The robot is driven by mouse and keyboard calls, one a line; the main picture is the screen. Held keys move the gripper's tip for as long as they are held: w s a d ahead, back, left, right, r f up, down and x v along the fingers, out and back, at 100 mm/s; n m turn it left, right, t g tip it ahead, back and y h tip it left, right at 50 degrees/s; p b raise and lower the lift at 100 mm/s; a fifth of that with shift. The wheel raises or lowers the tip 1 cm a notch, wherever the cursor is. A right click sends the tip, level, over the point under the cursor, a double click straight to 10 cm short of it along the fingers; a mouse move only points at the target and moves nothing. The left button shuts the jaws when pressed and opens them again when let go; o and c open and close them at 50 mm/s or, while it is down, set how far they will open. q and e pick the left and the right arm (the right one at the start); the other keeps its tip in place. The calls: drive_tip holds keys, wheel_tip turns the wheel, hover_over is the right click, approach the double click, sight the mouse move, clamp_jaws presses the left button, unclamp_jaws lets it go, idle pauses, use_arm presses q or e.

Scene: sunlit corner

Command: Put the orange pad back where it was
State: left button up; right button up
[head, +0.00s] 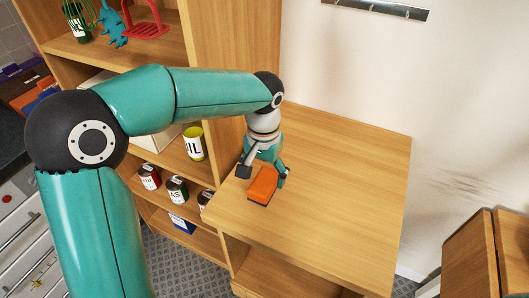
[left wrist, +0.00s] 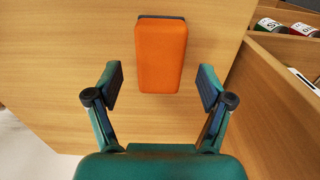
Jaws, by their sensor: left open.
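The orange pad (head: 262,185) is a small block with a dark underside, lying on the wooden desk top (head: 335,180) near its left edge. My left gripper (head: 264,174) is open and points down at the desk close to the pad. In the left wrist view the pad (left wrist: 160,56) lies ahead of and between the two spread fingers of the left gripper (left wrist: 160,88), with a gap on each side. It is not held. My right gripper is in neither view.
A wooden shelf unit (head: 232,60) stands left of the desk, holding several cans, including a yellow one (head: 194,143), and a blue box (head: 182,223). A wooden cabinet (head: 484,255) is at the lower right. Most of the desk top is bare.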

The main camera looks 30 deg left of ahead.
sight(264, 181)
use_arm(q)
wheel_tip(264, 181, up, 8)
drive_tip(key=shift+r, duration=0.2)
drive_tip(key=shift+p, duration=0.3)
